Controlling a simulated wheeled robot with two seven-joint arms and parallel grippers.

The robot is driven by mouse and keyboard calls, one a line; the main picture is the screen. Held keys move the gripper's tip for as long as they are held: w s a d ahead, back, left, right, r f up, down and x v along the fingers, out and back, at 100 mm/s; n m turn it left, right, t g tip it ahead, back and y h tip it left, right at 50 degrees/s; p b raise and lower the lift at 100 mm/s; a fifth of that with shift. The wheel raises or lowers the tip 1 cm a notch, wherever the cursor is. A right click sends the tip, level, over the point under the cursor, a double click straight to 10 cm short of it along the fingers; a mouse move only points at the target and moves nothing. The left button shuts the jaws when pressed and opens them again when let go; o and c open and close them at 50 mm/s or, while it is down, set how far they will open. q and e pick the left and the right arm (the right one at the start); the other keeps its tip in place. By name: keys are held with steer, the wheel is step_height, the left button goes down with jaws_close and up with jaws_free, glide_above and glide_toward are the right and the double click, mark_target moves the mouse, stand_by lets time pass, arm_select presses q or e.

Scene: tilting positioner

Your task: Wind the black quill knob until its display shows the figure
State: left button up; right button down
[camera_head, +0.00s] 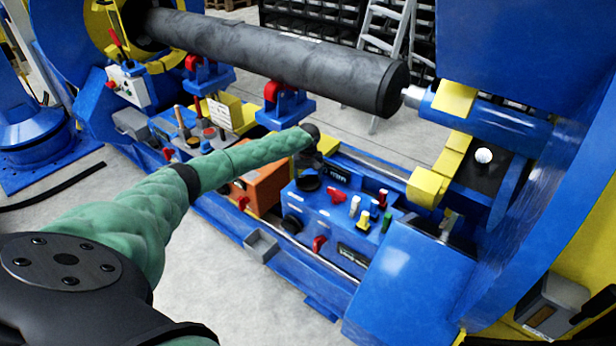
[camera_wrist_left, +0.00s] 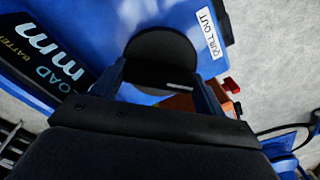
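The black quill knob (camera_head: 308,183) sits on top of the blue control box, beside a small dark display (camera_head: 335,172). My left gripper (camera_head: 314,154) is just above the knob, mostly hidden behind my wrist in the head view. In the left wrist view the round knob (camera_wrist_left: 160,52) lies between the tips of my two spread fingers, one on each side. I see no clear grip on it. The display (camera_wrist_left: 45,62) shows "mm" and "LOAD" there, but its figure is cut off, and it is too small to read in the head view. My right gripper is out of view.
A "QUILL OUT" label (camera_wrist_left: 206,33) is near the knob. Red, white, yellow and green controls (camera_head: 362,212) stand on the right of the box. An orange box (camera_head: 262,188) is to its left. A thick dark cylinder (camera_head: 290,62) spans above, on red-and-blue rollers.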

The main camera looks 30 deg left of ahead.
arm_select(q)
steer(key=shift+c, duration=0.8)
steer(key=shift+m, duration=0.3)
